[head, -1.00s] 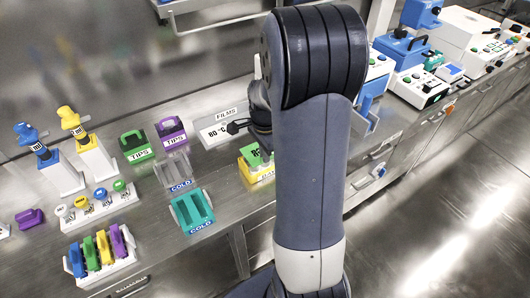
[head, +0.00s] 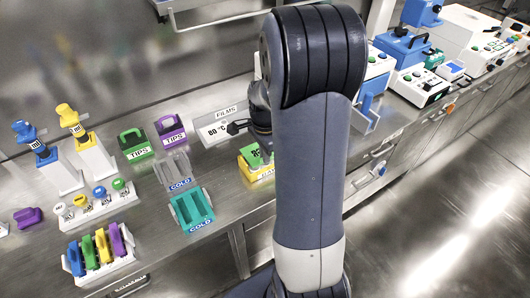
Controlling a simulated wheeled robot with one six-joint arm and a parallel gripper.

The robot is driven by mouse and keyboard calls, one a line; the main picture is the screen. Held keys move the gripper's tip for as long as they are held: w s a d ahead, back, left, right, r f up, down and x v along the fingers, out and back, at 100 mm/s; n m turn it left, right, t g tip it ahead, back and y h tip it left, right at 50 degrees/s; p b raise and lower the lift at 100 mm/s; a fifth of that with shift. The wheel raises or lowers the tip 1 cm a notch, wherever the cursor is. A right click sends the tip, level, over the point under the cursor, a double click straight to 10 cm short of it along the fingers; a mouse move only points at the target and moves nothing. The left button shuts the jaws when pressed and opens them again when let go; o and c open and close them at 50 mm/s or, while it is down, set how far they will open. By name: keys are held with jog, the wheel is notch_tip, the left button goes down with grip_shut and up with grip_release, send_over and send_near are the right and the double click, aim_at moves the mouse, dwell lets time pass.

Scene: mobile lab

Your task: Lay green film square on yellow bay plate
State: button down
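The green film square (head: 251,156), with dark print on it, is at the yellow bay plate (head: 259,174), just left of my upright arm. The film looks tilted over the plate, and I cannot tell whether it touches it. The plate has a label on its front, and its right part is hidden by my arm. The dark end of my arm (head: 238,127) shows above the film, in front of the white FILMS holder (head: 214,132). My gripper's fingertips cannot be made out, so I cannot tell whether they grip the film.
A teal COLD rack (head: 192,210), a grey COLD rack (head: 174,168) and green (head: 136,144) and purple (head: 171,130) TIPS boxes stand left of the plate. Pipettes and coloured caps are further left. Bench machines (head: 420,80) stand at the right. The bench's front edge runs close by.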

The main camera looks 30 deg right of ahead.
jog(key=shift+f+b, duration=0.85)
jog(key=shift+f, duration=0.35)
jog(key=c, duration=1.5)
grip_release()
jog(key=shift+c, duration=0.2)
jog(key=shift+r, duration=0.1)
notch_tip(320, 180, up, 11)
jog(key=shift+f, duration=0.15)
jog(key=shift+f, duration=0.1)
